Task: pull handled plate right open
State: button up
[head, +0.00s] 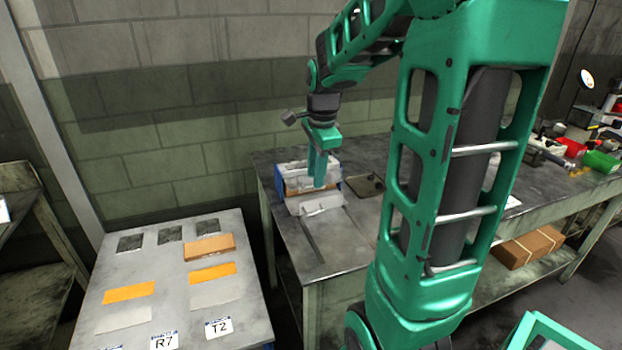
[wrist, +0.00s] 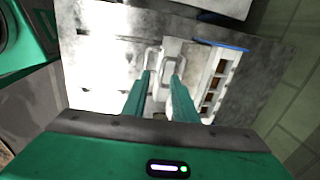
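A pale metal plate with a U-shaped handle (wrist: 170,62) shows in the wrist view beside a second plate (wrist: 100,62) that bears its own handle (wrist: 152,55). I cannot tell for certain which of them is the right handled plate. In the head view, a pale handled plate (head: 316,204) lies at the front of a blue-sided unit (head: 291,186) on the workbench. My gripper (wrist: 161,78) points at the handles, its green fingers apart with a gap between the tips. In the head view my gripper (head: 319,182) hangs over the unit. Contact with a handle cannot be told.
The dark workbench (head: 350,240) carries a dark flat tray (head: 365,185) right of the unit. A lower table (head: 165,270) with orange and grey pads stands left. A brick wall (head: 150,130) is behind. A cardboard box (head: 530,247) sits on the shelf below.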

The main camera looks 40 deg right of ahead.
notch_tip(320, 180, up, 9)
jog(key=s, duration=0.1)
jog(key=shift+s+a+f, duration=0.15)
jog(key=shift+a, duration=0.1)
dwell(0.4)
jog(key=s+a+f+n, duration=0.2)
jog(key=s+f+n, duration=0.1)
jog(key=s+n, duration=0.2)
jog(key=s+a+f+n+g, duration=0.1)
jog(key=s+f+n, duration=0.3)
jog(key=s, duration=0.5)
jog(key=s+a+f+n, duration=0.3)
jog(key=s+f+n, duration=0.1)
jog(key=s+n, duration=0.2)
jog(key=shift+s+a+f+g+y, duration=0.25)
jog(key=shift+s+a+g+y, duration=0.15)
jog(key=shift+s, duration=0.1)
jog(key=shift+w+f, duration=0.25)
jog(key=shift+w, duration=0.4)
